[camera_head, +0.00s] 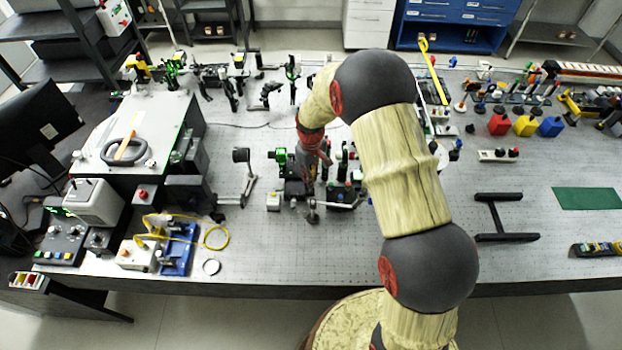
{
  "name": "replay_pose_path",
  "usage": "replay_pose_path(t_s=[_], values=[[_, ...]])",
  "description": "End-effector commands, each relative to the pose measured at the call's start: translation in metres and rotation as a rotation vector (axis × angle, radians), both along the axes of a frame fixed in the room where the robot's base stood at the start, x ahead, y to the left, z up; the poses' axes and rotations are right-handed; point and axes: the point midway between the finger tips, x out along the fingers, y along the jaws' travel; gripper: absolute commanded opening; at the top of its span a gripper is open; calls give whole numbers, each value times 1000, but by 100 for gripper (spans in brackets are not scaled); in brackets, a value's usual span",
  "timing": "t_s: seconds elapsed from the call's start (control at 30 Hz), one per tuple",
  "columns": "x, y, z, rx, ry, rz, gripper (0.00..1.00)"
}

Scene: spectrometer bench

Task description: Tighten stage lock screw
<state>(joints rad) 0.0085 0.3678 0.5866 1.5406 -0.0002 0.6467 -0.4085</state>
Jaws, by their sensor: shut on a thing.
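My gripper (322,163) points down at the cluster of optical stages near the middle of the bench. It is small and dark here, and my own arm partly covers the area from above and the right. It is shut on the stage lock screw at the stage assembly (296,188). The screw itself is too small and too hidden to make out, so I cannot tell its turn or seating. The stage assembly is dark, with a green-ringed part (281,155) on its left and small knobs around it.
A lens mount on a post (241,156) stands left of the stage. A black H-shaped frame (506,218) and a green mat (587,198) lie to the right. A yellow cable (216,238) lies front left. Many optics mounts line the back. The bench front centre is mostly clear.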

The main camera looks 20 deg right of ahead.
Motion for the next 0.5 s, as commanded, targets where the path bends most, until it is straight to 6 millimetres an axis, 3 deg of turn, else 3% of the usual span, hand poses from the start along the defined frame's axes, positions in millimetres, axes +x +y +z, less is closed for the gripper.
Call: replay_pose_path(t_s=[0.5], values=[[0,0,-1,0,-1,-490,0]])
